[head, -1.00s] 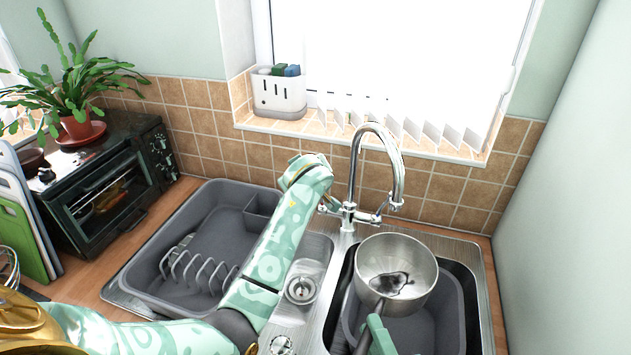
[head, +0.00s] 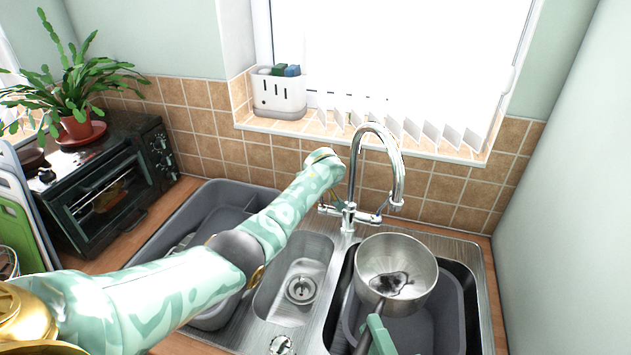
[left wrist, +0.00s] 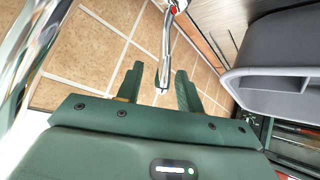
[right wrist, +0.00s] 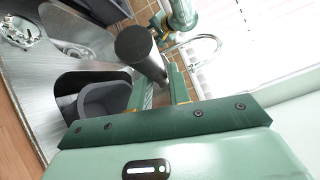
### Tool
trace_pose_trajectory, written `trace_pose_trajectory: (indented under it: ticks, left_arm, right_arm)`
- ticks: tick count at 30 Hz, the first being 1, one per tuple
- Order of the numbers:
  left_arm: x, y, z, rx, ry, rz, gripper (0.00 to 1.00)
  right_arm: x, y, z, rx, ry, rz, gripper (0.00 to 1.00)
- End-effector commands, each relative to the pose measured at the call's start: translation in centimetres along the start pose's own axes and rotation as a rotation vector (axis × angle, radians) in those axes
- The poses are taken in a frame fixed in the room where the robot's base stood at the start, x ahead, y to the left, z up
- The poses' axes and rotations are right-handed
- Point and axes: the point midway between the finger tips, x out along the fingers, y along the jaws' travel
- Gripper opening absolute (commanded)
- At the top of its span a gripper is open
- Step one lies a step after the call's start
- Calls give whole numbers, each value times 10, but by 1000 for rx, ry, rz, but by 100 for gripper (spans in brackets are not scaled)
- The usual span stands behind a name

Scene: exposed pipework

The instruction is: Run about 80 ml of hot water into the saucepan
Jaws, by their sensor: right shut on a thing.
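The saucepan (head: 397,270) is a steel pan held over the right sink bowl, below the spout of the chrome tap (head: 385,150). A dark patch shows inside it; I cannot tell whether it is water or a reflection. No stream shows at the spout. My right gripper (head: 374,336) is shut on the pan's dark handle; in the right wrist view its fingers (right wrist: 161,88) close on a dark grey part. My left gripper (left wrist: 160,88) is open, with a chrome tap lever (left wrist: 166,50) with a red mark between its fingers, gaps showing either side. In the head view the left fingers are mostly hidden.
A grey basin (head: 430,310) sits in the right bowl under the pan. A grey dish rack (head: 200,205) is on the left, partly behind my left arm. The tiled wall (head: 220,120) and window sill are close behind the tap. A caddy (head: 279,93) stands on the sill.

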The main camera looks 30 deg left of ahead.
Motion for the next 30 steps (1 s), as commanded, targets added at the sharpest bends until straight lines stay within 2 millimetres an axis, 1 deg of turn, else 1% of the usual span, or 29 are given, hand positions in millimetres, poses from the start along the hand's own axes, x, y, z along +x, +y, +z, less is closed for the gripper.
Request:
trace_pose_trajectory:
  ticks: [3,12,13,16,17,25,30]
  left_arm:
    - [5,-1,0,0,0,-1,37]
    - [6,-1,0,-1,0,0,37]
    - [6,-1,0,-1,0,-1,31]
    - [6,-1,0,-1,0,0,4]
    - [6,-1,0,-1,0,0,0]
    - [6,-1,2,-3,10,7,0]
    - [3,-4,8,-21,58,40,0]
  right_arm:
    - [0,-2,0,-2,-1,-3,0]
    - [0,-2,0,-3,-1,-3,0]
    - [0,-2,0,-3,-1,-3,0]
    - [0,-2,0,-3,-1,-3,0]
    - [0,-2,0,-3,-1,-3,0]
    - [0,-2,0,-3,-1,-3,0]
    - [0,-1,0,-3,-1,-3,0]
